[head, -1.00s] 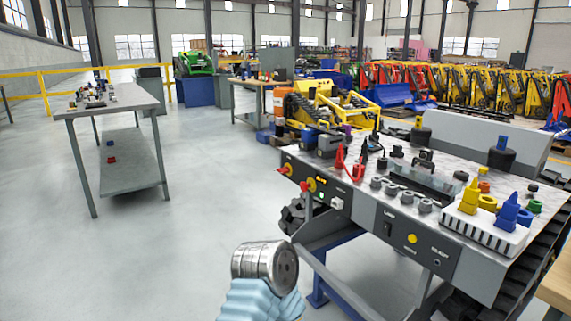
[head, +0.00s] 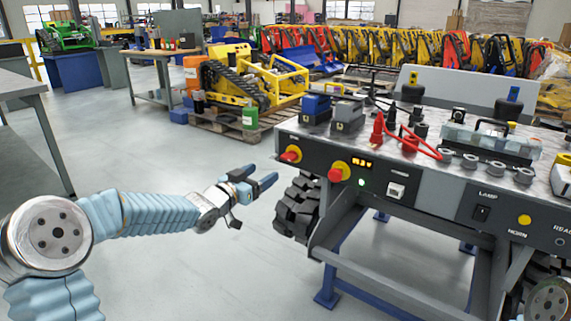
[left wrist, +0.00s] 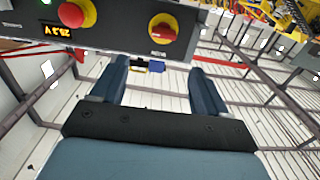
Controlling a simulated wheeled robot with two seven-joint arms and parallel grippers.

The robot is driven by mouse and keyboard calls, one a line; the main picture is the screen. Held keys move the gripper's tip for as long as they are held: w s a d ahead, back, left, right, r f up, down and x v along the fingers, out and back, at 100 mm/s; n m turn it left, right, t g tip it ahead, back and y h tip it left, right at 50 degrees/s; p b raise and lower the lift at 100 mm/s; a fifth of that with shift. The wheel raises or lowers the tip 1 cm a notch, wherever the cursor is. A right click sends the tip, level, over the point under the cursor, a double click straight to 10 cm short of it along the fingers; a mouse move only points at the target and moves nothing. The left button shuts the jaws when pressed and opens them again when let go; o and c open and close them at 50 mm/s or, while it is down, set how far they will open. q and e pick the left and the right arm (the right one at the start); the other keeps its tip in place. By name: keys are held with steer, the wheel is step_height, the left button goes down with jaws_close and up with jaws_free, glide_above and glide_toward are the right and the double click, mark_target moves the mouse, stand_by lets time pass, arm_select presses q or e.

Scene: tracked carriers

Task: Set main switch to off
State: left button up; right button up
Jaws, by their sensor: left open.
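The main switch (head: 291,154), a red rotary handle on a yellow disc, is at the left end of the bench's dark front panel. It also shows near the top of the left wrist view (left wrist: 163,28), its handle lying roughly crosswise. Its label is too small to read. My left gripper (head: 265,178) is open and empty, left of the panel and a little below the switch, apart from it. In the left wrist view the fingers (left wrist: 160,72) point toward the panel with the switch beyond the gap. My right gripper is out of view.
A red mushroom button on yellow (head: 338,172) sits right of the switch, below a lit display (head: 362,163). Red leads (head: 405,140) and parts crowd the bench top.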

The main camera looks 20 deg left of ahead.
mark_target(286, 158)
arm_select(q)
steer(key=x, duration=0.4)
steer(key=p+x, duration=0.1)
steer(key=x, duration=0.7)
steer(key=shift+w+a+f, duration=0.15)
steer(key=shift+w+a, duration=0.1)
steer(key=shift+c, duration=0.4)
steer(key=shift+p, duration=0.3)
steer(key=c, duration=1)
